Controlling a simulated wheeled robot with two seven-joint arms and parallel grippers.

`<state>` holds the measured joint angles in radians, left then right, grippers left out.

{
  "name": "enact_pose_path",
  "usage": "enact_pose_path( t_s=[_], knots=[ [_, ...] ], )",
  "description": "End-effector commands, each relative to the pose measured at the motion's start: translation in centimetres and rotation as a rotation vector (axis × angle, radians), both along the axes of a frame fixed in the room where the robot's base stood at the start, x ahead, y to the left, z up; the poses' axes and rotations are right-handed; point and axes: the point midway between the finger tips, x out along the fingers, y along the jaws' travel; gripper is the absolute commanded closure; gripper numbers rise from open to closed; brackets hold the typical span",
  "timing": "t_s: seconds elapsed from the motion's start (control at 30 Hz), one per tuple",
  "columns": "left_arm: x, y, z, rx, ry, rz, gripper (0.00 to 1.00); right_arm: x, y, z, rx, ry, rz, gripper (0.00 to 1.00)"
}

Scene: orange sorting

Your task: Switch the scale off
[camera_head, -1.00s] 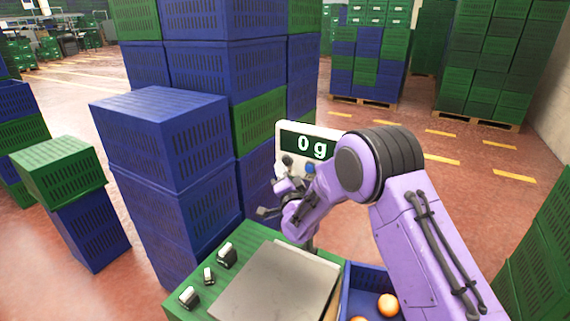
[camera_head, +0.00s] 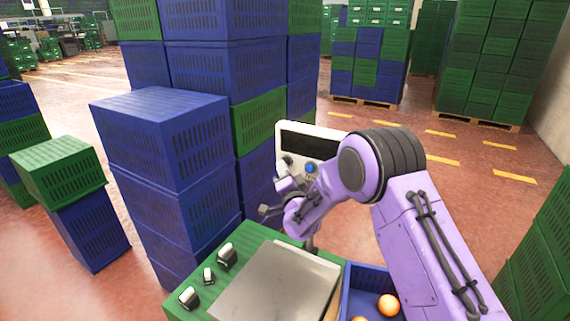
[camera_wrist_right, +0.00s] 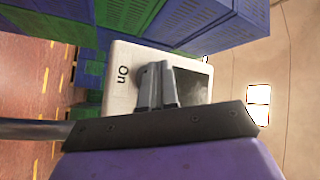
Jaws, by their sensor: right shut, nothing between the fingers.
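The scale's display head (camera_head: 325,142) is a white box with a dark, blank screen (camera_head: 308,141) and a blue button (camera_head: 310,168) below it. Its metal weighing plate (camera_head: 275,285) is empty. My left gripper is not in view.
A green crate top (camera_head: 194,277) with several small metal weights (camera_head: 227,255) lies left of the plate. A blue crate (camera_head: 354,283) with oranges (camera_head: 388,305) is at the right. Blue and green crate stacks (camera_head: 178,135) stand close on the left.

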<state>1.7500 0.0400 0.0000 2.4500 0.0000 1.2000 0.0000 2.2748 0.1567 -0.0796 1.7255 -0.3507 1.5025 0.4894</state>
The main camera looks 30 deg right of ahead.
Motion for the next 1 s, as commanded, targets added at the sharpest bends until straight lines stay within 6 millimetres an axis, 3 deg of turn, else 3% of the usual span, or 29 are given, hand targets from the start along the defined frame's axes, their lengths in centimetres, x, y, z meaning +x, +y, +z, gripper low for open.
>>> enact_pose_path(
  t_s=[0.4, 1.0],
  knots=[
    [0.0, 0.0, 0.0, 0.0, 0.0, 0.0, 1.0, 0.0, -0.1, 0.0, 0.0, -0.001, -0.002, 1.0],
    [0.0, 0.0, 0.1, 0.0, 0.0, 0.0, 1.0, -0.9, 1.6, 0.0, 0.001, -0.001, -0.001, 1.0]
  ],
)
